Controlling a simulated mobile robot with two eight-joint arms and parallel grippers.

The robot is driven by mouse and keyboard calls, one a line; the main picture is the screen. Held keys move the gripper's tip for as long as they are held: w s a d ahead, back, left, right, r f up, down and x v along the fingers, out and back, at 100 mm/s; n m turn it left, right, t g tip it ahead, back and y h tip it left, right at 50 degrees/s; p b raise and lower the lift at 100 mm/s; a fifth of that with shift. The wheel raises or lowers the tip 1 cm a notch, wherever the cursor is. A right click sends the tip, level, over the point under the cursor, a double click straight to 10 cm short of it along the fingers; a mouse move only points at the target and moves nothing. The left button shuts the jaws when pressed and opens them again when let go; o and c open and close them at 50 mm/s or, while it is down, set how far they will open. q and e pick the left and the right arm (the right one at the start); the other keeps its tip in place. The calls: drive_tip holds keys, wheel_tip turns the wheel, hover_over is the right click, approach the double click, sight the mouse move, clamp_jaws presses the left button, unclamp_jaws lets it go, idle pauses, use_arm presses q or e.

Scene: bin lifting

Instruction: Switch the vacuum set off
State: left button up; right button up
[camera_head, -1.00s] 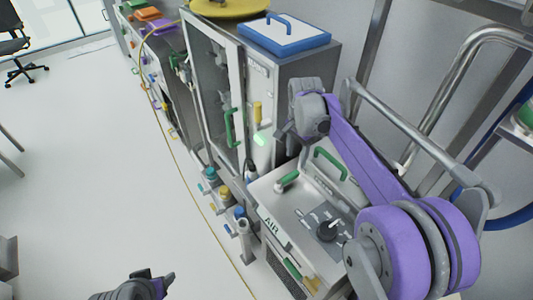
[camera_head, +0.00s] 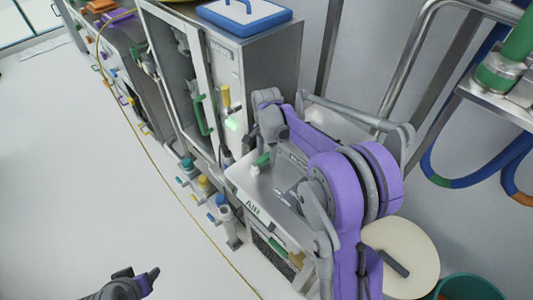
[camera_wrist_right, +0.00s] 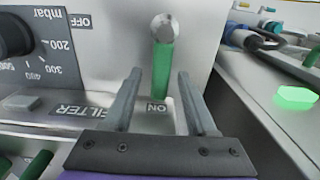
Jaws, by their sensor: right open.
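The vacuum set (camera_head: 238,178) is a pale metal box marked AIR, below my right arm in the head view. Its panel (camera_wrist_right: 100,65) shows upside down in the right wrist view. A green lever (camera_wrist_right: 162,70) with a metal ball end lies along the panel, its green end near the ON mark. OFF is printed further left, beside a black dial (camera_wrist_right: 12,36) with an mbar scale. My right gripper (camera_wrist_right: 158,78) is open, its fingers on either side of the lever; contact is unclear. In the head view my right gripper (camera_head: 262,135) is over the box. My left gripper (camera_head: 142,277) is low.
A tall metal cabinet (camera_head: 265,65) with a glass door and a blue-rimmed lid (camera_head: 240,15) stands behind the set. A steel rail (camera_head: 410,70) is at right. White floor is free at left.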

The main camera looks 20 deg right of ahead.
clamp_jaws()
idle(1.4)
